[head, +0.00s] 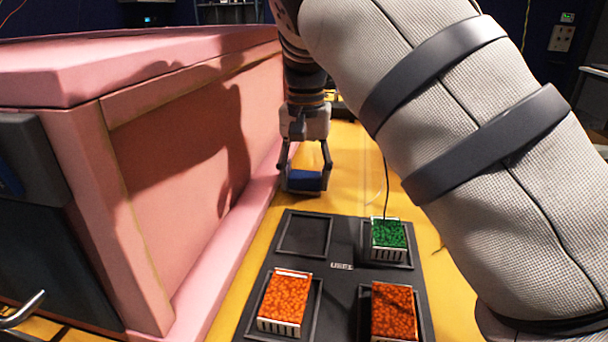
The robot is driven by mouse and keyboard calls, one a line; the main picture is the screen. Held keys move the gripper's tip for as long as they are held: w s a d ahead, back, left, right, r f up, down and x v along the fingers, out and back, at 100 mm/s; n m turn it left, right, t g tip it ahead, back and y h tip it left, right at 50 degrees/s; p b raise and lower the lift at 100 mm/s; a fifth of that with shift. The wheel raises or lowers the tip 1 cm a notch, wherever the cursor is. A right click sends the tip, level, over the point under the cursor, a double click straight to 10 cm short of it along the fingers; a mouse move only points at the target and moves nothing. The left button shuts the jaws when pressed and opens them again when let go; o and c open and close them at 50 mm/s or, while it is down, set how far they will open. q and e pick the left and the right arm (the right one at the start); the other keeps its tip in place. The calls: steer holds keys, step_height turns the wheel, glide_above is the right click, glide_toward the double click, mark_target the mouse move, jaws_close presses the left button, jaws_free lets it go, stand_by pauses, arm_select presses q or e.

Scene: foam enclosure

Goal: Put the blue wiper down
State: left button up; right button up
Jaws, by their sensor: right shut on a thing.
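The blue wiper (306,180) is a small blue block between the fingers of my right gripper (305,172). The gripper is shut on it and points down, just beyond the far edge of a dark tray (342,292). I cannot tell whether the wiper touches the yellow surface below. The tray has square recesses; its far left recess (304,236) is empty. My left gripper does not show.
A green-topped block (388,238) sits in the far right recess. Orange-topped blocks sit in the near left (285,300) and near right (394,311) recesses. A pink foam enclosure (180,150) stands close on the left. My arm covers much of the right side.

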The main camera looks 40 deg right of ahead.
mark_target(306, 175)
steer(key=shift+f, duration=0.1)
steer(key=o, duration=0.8)
steer(key=shift+f, duration=0.1)
step_height(306, 175, up, 12)
steer(key=shift+r, duration=0.2)
